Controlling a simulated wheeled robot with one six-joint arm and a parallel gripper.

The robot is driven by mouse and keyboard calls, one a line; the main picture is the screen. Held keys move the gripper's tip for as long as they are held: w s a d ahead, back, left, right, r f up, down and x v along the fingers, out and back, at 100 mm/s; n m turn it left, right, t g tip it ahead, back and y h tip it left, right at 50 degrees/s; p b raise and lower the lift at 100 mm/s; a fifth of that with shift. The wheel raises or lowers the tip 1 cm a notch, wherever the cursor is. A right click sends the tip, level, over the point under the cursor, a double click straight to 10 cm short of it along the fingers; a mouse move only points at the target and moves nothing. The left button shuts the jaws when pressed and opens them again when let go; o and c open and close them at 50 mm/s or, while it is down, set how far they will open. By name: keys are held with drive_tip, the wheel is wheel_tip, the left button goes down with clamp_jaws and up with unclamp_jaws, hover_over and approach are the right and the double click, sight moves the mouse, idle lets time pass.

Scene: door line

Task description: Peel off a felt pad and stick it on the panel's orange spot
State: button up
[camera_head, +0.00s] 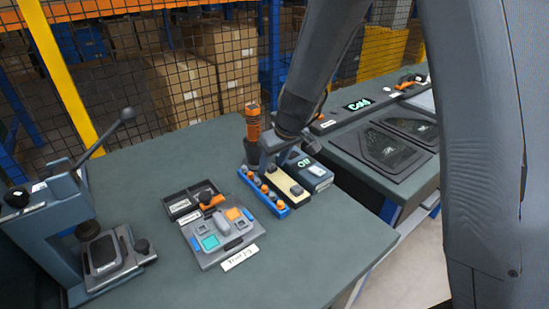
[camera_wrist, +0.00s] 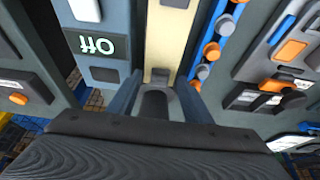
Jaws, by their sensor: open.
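The panel (camera_head: 243,240) is a grey plate lying on the green bench, with an orange spot (camera_head: 234,213) at its upper right and a teal patch at its lower left. A cream strip (camera_head: 280,178) lies to its right, with a dark block, perhaps a felt pad, at its near end. The cream strip (camera_wrist: 170,35) also shows in the wrist view, running up from between my fingers. My gripper (camera_wrist: 158,88) is open over its far end, with a dark shape between the fingers; whether it is a pad I cannot tell. In the head view my gripper (camera_head: 272,160) partly hides that end.
A blue rail (camera_head: 262,192) with orange and grey knobs lies left of the strip. A box reading "Off" (camera_head: 314,177) stands right of it. A black tray (camera_head: 183,203) sits behind the panel, and a lever press (camera_head: 50,225) stands at far left.

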sight(273, 168)
clamp_jaws()
idle(0.5)
drive_tip(key=shift+r, duration=0.15)
idle(0.5)
drive_tip(key=shift+r+p, duration=2.45)
drive_tip(key=shift+r, duration=0.5)
